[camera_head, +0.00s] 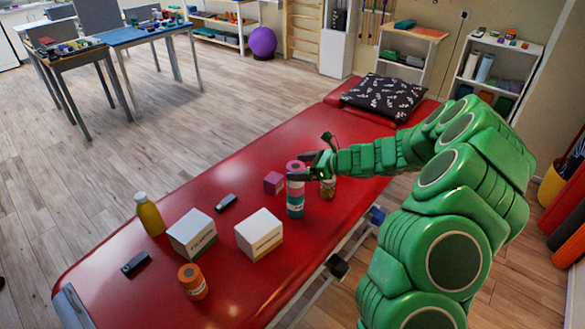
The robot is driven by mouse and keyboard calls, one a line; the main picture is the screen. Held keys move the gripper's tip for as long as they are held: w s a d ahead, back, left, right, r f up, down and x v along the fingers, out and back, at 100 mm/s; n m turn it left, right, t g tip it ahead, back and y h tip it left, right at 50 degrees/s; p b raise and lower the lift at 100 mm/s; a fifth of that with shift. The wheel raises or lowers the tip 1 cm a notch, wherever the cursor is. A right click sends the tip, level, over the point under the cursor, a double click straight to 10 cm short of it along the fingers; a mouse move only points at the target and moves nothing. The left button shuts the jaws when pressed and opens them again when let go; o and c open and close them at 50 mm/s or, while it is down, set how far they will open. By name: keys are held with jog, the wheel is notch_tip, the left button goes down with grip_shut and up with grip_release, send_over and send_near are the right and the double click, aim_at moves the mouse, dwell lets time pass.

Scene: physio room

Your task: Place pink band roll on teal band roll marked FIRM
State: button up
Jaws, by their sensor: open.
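The pink band roll (295,167) stands upright on top of the teal band roll (295,201), and the two look lined up in one column on the red treatment table. The teal roll has a pale label band; its wording is too small to read. My gripper (301,168) is open at the pink roll, reaching in from the right. One finger lies across the front of the pink roll. I cannot tell whether the fingers touch it.
On the red table (150,278) are a magenta cube (273,182), a small jar (328,188) beside my gripper, two white boxes (259,235) (192,236), a yellow bottle (149,215), an orange jar (193,282), two dark small items (226,203) (136,263) and a patterned pillow (384,96).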

jog(key=v, duration=0.8)
